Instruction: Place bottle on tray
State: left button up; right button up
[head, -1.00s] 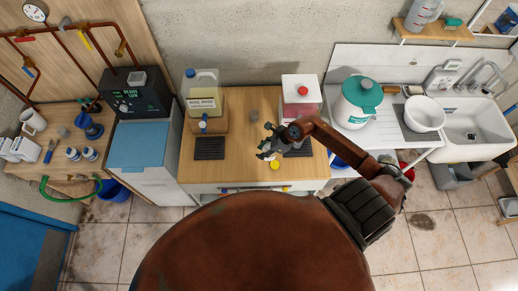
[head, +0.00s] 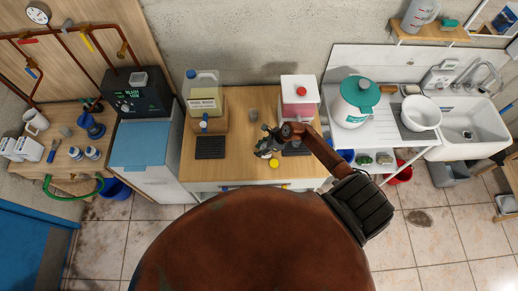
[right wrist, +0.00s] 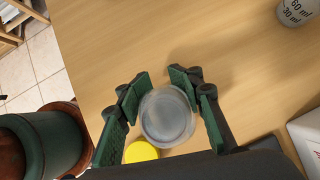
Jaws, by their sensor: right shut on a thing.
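My right gripper (head: 264,146) is over the wooden bench, left of the right-hand dark tray. In the right wrist view its two green-padded fingers (right wrist: 166,108) are shut on a round, clear greyish bottle (right wrist: 167,117), seen from above. I cannot tell whether the bottle is clear of the bench; in the head view the gripper mostly hides it. A dark ribbed tray (head: 210,147) lies in front of the yellow-liquid jug. A second dark tray (head: 297,151) lies in front of the red-liquid container, partly hidden by my arm. My left gripper is not in view.
A yellow cap (head: 273,163) lies near the bench's front edge. A grey measuring cup (head: 254,115) stands behind the gripper. The yellow-liquid jug (head: 203,100) and red-liquid container (head: 299,93) stand at the back. Bare wood (head: 240,145) lies between the gripper and left tray.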

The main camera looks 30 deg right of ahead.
jog(key=o, duration=0.8)
jog(key=shift+f, duration=0.15)
jog(key=o, duration=0.6)
